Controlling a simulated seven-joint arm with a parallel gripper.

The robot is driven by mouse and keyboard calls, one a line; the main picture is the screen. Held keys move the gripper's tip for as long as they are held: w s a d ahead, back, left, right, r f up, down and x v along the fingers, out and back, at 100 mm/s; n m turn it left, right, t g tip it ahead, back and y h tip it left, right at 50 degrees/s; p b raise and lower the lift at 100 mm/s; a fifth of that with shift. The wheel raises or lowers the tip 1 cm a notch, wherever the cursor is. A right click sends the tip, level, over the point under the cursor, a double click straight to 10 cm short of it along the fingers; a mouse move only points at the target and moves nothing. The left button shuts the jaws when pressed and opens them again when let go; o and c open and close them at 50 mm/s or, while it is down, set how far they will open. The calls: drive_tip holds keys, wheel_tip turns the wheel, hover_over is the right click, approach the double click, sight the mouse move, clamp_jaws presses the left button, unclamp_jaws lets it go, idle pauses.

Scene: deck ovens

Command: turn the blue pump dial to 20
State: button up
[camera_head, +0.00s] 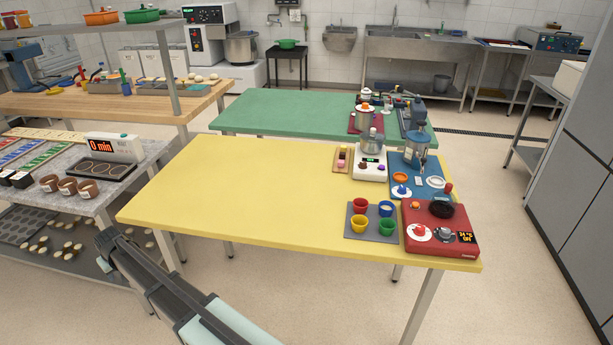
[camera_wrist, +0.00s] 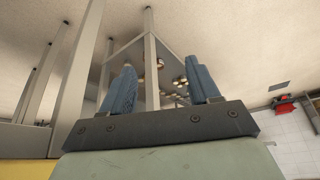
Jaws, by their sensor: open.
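A blue board (camera_head: 396,187) lies at the right end of the yellow table. A blue and grey pump-like device (camera_head: 415,150) stands on it. A white round dial-like part with a blue centre (camera_head: 402,191) is at its front, with an orange round part (camera_head: 400,177) behind. I cannot tell which part is the pump dial or read any marks. My gripper (camera_head: 107,240) is off the table's left front edge, far from the board. In the wrist view my gripper (camera_wrist: 162,82) is open, with nothing between its two blue fingers. The board is not in the wrist view.
A red heater unit (camera_head: 428,245) and a grey mat (camera_head: 357,233) with several coloured cups sit in front of the board. A white mixer-like unit (camera_head: 370,165) stands left of it. The yellow table's (camera_head: 230,200) left and middle are clear. Shelves of baked goods stand at left.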

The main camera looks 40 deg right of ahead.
drive_tip(key=w+a+r+t, duration=0.1)
drive_tip(key=w+r, duration=0.3)
drive_tip(key=r, duration=0.2)
drive_tip(key=w+a+r+t, duration=0.1)
drive_tip(key=w+r, duration=0.2)
drive_tip(key=r, duration=0.4)
drive_tip(key=w+a+r, duration=0.2)
drive_tip(key=w+r, duration=0.2)
drive_tip(key=r, duration=0.2)
drive_tip(key=d+r+m+g+h, duration=0.3)
drive_tip(key=d+m, duration=0.5)
drive_tip(key=d, duration=3.5)
drive_tip(key=s+d+r+m, duration=0.1)
drive_tip(key=s+d+m, duration=0.15)
drive_tip(key=d, duration=0.65)
drive_tip(key=s+d+r+m, duration=0.1)
drive_tip(key=s+d, duration=0.3)
drive_tip(key=d, duration=0.5)
wheel_tip(320, 180, up, 3)
drive_tip(key=m+g+y, duration=0.2)
drive_tip(key=m+g, duration=0.2)
drive_tip(key=m, duration=0.5)
hover_over(403, 187)
wheel_tip(403, 187, down, 13)
drive_tip(key=shift+a, duration=0.1)
